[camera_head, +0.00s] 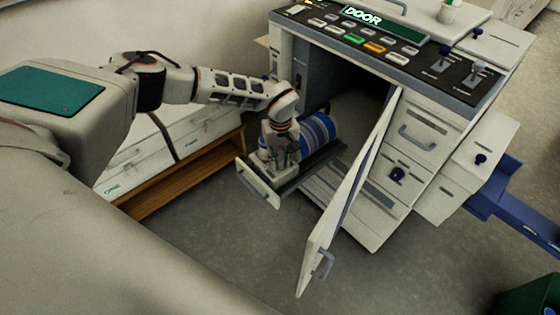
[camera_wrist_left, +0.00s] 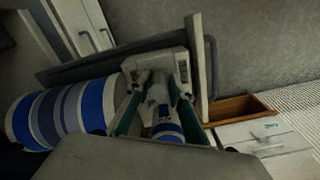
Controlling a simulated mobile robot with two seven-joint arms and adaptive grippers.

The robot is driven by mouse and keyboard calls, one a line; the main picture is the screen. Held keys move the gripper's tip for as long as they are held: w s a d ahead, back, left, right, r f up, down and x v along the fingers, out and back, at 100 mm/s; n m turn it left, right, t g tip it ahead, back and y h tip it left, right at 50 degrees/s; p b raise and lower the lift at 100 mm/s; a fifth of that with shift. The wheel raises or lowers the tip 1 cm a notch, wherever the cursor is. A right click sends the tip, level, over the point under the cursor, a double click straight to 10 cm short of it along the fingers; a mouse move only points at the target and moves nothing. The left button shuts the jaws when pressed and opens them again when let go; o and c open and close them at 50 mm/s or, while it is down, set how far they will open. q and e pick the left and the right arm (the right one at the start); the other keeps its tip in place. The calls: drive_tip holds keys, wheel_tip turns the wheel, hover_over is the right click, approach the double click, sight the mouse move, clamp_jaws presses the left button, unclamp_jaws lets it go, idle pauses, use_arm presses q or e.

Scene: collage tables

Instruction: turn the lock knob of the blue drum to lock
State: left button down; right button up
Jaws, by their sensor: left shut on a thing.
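The blue drum (camera_head: 318,130), striped blue, white and grey, lies on a pulled-out tray (camera_head: 312,168) in front of the machine's open bay. It also shows at the left of the left wrist view (camera_wrist_left: 62,112). My left gripper (camera_head: 280,160) points down at the near end of the drum, above the tray. In the left wrist view its teal-edged fingers (camera_wrist_left: 157,108) are closed around a small pale and blue piece (camera_wrist_left: 166,128), which looks like the lock knob. The fingers hide most of it, and its turn angle cannot be read. My right gripper is out of view.
The machine's open door (camera_head: 350,195) stands just right of the tray. The tray's front panel (camera_head: 258,183) has a grey handle. A control panel reads DOOR (camera_head: 362,17). White drawers over a wooden shelf (camera_head: 185,170) stand behind my left arm. The floor in front is clear.

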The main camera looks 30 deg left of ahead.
sight(280, 160)
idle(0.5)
use_arm(q)
drive_tip(key=c, duration=1.8)
unclamp_jaws()
drive_tip(key=shift+c, duration=0.2)
drive_tip(key=shift+r, duration=0.2)
wheel_tip(280, 160, up, 12)
drive_tip(key=shift+f, duration=0.15)
drive_tip(key=shift+f, duration=0.1)
